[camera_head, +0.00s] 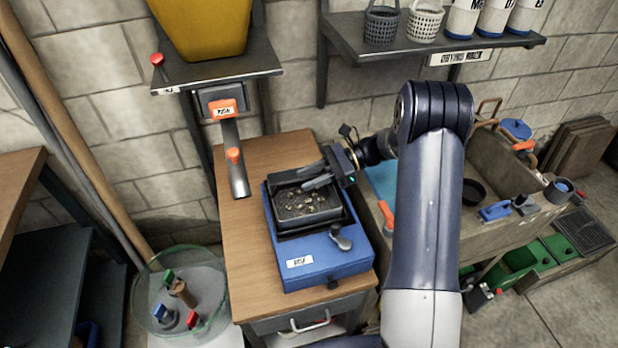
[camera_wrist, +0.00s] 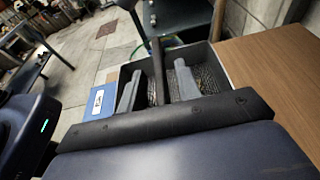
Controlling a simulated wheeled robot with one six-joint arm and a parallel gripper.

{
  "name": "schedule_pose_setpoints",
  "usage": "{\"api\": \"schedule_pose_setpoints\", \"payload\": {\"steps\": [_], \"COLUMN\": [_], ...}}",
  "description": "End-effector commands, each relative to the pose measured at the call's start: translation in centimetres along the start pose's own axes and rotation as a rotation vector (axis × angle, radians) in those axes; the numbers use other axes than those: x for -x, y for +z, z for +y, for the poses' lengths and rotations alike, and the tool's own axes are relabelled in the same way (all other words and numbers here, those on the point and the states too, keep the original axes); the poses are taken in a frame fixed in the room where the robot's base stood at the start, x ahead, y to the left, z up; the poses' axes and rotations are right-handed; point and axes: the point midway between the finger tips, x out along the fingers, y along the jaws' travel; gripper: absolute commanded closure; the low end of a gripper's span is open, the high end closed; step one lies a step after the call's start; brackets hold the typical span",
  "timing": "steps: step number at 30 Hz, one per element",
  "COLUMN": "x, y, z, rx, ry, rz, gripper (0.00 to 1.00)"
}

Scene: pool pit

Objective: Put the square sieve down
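The square sieve (camera_head: 308,219) is a dark square tray with grainy brown debris on its mesh. It sits level on top of the blue machine (camera_head: 325,267), within a dark frame. My gripper (camera_head: 310,176) reaches over the sieve's back right part from the right. In the wrist view, the two grey fingers of my gripper (camera_wrist: 156,84) stand apart on either side of a dark bar (camera_wrist: 160,62) that crosses the sieve. Gaps show between the bar and the fingers. The sieve's mesh and wall (camera_wrist: 217,66) also show there. The bar's near end is hidden by my gripper.
The machine stands on a wooden cabinet top (camera_head: 250,240). A hopper with a chute (camera_head: 235,165) hangs close behind on the left. A round green-rimmed tub (camera_head: 150,300) stands at left. A cluttered bench (camera_head: 430,240) is at right. A shelf (camera_head: 350,35) is on the wall.

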Motion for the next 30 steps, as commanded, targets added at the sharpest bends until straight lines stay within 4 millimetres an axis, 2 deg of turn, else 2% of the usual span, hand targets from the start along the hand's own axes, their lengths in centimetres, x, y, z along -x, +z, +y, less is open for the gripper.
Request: {"api": "schedule_pose_setpoints", "payload": {"steps": [9,15,21,30], "x": [6.7,10.0,11.4,11.4], "y": [-0.3,-0.2,-0.1,-0.1], "z": [0.0,0.0,0.0,0.0], "rx": [0.002,0.001,0.0,0.0], "ry": [-0.005,-0.004,-0.002,-0.001], "rz": [0.002,0.001,0.001,0.0], "gripper": [0.68,0.68,0.68,0.68]}}
